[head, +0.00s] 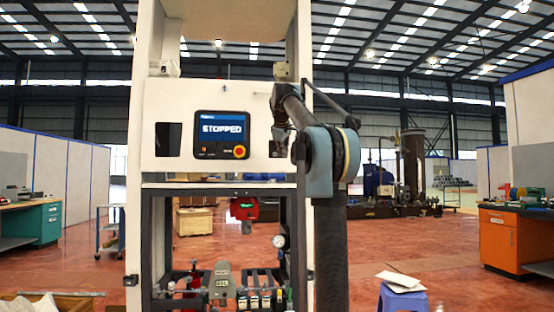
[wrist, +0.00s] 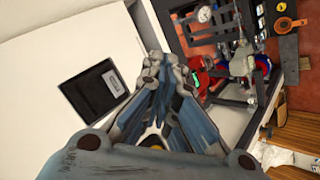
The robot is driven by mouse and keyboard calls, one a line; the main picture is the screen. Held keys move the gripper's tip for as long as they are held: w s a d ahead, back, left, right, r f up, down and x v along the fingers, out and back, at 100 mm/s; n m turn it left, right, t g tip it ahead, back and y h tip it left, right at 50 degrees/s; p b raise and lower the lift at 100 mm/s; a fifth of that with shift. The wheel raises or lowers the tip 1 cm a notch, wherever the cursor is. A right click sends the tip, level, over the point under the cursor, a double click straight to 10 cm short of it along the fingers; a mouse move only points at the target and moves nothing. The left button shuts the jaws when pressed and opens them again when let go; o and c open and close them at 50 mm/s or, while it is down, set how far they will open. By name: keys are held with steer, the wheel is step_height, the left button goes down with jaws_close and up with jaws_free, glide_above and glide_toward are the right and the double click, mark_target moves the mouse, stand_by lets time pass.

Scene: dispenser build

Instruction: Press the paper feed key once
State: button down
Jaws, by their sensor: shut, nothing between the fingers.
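The white dispenser front holds a dark display (head: 222,134) reading "STOPPED", with a red and yellow round button (head: 239,152) at its lower right. A black rectangular panel (head: 168,139) sits left of the display. No key clearly marked for paper feed can be made out. My gripper (head: 280,144) is in front of the right part of the white front, partly hidden by my arm. In the wrist view my gripper (wrist: 155,62) is shut and empty, its fingertips together. A black panel with a small pale label (wrist: 94,88) lies left of the fingertips, apart from them.
Below the front, a dark frame (head: 220,188) holds a gauge (head: 279,241), a grey unit (head: 221,281) and several small bottles. White posts stand at both sides of the front. A blue stool (head: 402,297) with papers stands at the lower right.

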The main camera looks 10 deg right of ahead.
steer(key=shift+w+d, duration=0.1)
stand_by(0.3)
steer(key=w, duration=0.8)
steer(key=shift+w, duration=0.3)
stand_by(0.5)
steer(key=shift+w, duration=0.15)
stand_by(0.8)
steer(key=shift+w+r, duration=0.1)
steer(key=shift+w, duration=0.1)
steer(key=shift+w, duration=0.4)
stand_by(0.9)
steer(key=shift+s, duration=0.85)
steer(key=shift+s, duration=0.1)
